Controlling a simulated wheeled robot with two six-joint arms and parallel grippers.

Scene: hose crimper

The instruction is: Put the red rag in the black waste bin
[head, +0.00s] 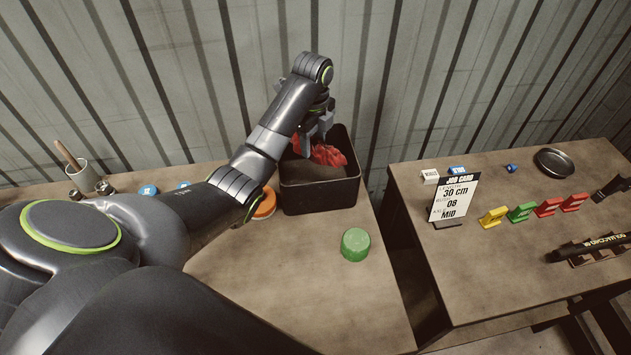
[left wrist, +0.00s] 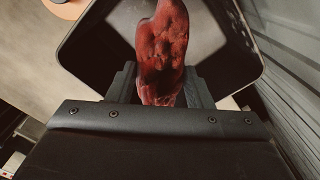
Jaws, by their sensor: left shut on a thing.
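The red rag (head: 328,153) hangs at the mouth of the black waste bin (head: 318,196), partly hidden by my left arm. My left gripper (head: 318,128) is over the bin's back part, shut on the rag. In the left wrist view the rag (left wrist: 163,50) runs out from between the fingers of the left gripper (left wrist: 160,92), with the bin's rim (left wrist: 262,68) around it. I cannot tell whether the rag touches the bin's floor. My right gripper is not in view.
A cup with a brush (head: 82,175) stands far left. A second table at right holds a job card (head: 453,199) and coloured blocks (head: 522,212). A gap separates the tables.

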